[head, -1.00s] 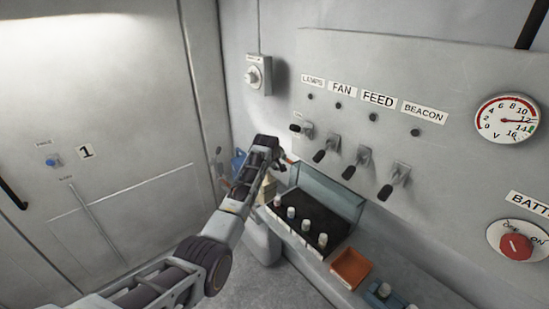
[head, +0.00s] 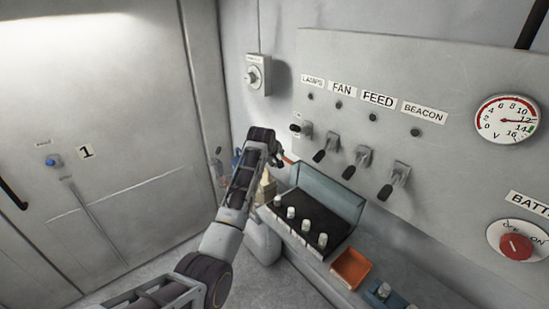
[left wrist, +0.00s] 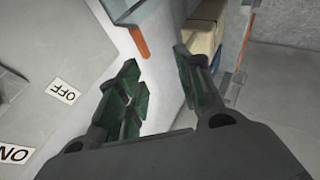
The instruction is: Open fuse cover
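The fuse box (head: 283,232) sits on the ledge below the switches, with several white-topped fuses (head: 307,226) along its front and a dark interior. Its pale, see-through cover (head: 335,188) stands raised at the back. An orange strip (head: 288,160) shows at the cover's upper left end; it also appears in the left wrist view (left wrist: 140,42), beside a pale blue-grey edge. My left gripper (head: 278,156) is near that strip. In the left wrist view its green-padded fingers (left wrist: 155,60) are spread and empty, with the strip beyond the tips. My right gripper is not in view.
Several switch levers (head: 360,160) stick out of the wall panel above the box. An orange tray (head: 350,268) and a blue holder (head: 382,293) sit to its right. A tan item (head: 266,187) stands behind my arm. A door (head: 100,200) fills the left.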

